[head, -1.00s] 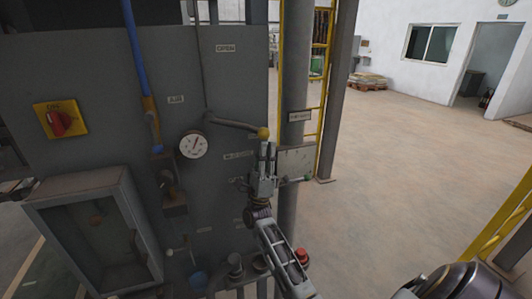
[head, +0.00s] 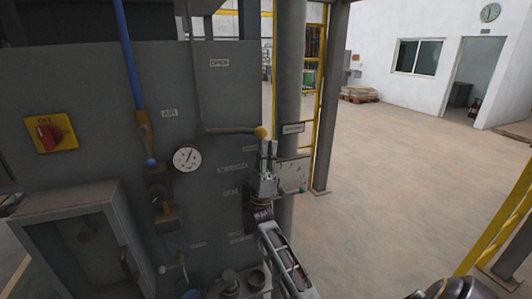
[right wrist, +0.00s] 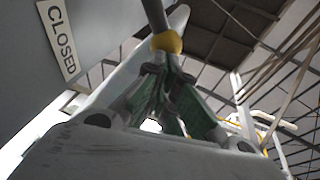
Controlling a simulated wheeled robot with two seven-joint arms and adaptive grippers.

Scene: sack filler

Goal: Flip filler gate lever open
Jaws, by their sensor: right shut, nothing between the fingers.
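The gate lever (head: 232,130) is a grey rod on the grey panel, ending in a yellow knob (head: 261,132). It lies about level, its knob to the right, below the OPEN label (head: 219,62). My right gripper (head: 268,147) points up just under the knob, fingers shut and empty. In the right wrist view the knob (right wrist: 167,42) sits at or just beyond the fingertips (right wrist: 164,68); it looks touching, not gripped. A CLOSED label (right wrist: 60,40) shows at the upper left there. My left gripper is out of view.
A gauge (head: 187,158), blue pipe (head: 132,60) and red-and-yellow switch (head: 51,132) are on the panel. An open-fronted box (head: 75,200) juts out at lower left. A grey post (head: 288,80) stands right of the lever. Open floor (head: 400,170) lies further right.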

